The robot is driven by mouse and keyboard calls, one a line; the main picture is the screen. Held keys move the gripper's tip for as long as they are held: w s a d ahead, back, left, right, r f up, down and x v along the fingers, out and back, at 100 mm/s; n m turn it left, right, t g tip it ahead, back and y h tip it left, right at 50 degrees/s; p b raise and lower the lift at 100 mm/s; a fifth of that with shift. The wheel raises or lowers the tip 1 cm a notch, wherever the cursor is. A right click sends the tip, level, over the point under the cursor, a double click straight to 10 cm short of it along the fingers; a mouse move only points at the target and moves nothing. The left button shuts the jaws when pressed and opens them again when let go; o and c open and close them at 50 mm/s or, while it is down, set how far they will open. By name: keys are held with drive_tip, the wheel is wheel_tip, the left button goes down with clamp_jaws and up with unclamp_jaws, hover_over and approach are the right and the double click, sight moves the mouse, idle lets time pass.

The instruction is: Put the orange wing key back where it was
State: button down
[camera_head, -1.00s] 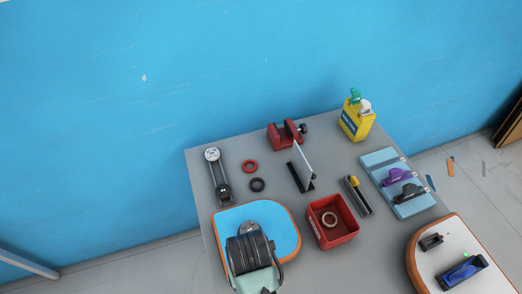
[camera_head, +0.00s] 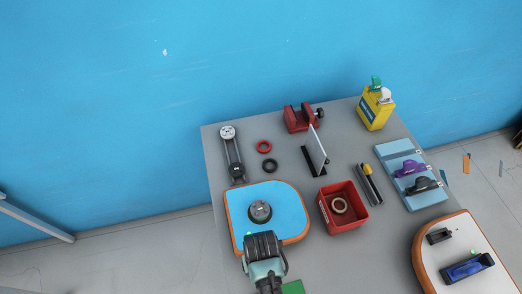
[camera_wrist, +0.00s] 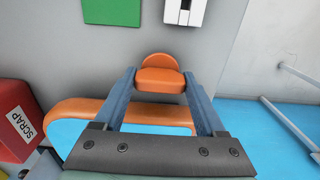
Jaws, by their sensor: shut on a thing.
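The orange wing key (camera_wrist: 160,75) sits between the fingertips of my gripper (camera_wrist: 161,80) in the wrist view, rounded end outward. My gripper is shut on it, over grey tabletop beyond the orange-rimmed blue board (camera_wrist: 120,115). In the head view my wrist hides the key and fingertips, near the front edge of that board (camera_head: 285,205). A light-blue rack (camera_head: 428,199) at the right holds a purple wing key (camera_head: 410,168) and a black wing key (camera_head: 421,184).
A red scrap box (camera_head: 347,220) with a ring inside stands right of the board. A green patch (camera_head: 292,287) and a white slotted object (camera_wrist: 184,12) lie near the front. A hand pump (camera_head: 232,155), rings, an upright plate (camera_head: 317,148) and a yellow container (camera_head: 376,108) stand farther back.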

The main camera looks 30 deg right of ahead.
drive_tip(key=shift+f, duration=0.1)
unclamp_jaws()
wheel_tip(320, 180, up, 12)
idle(0.6)
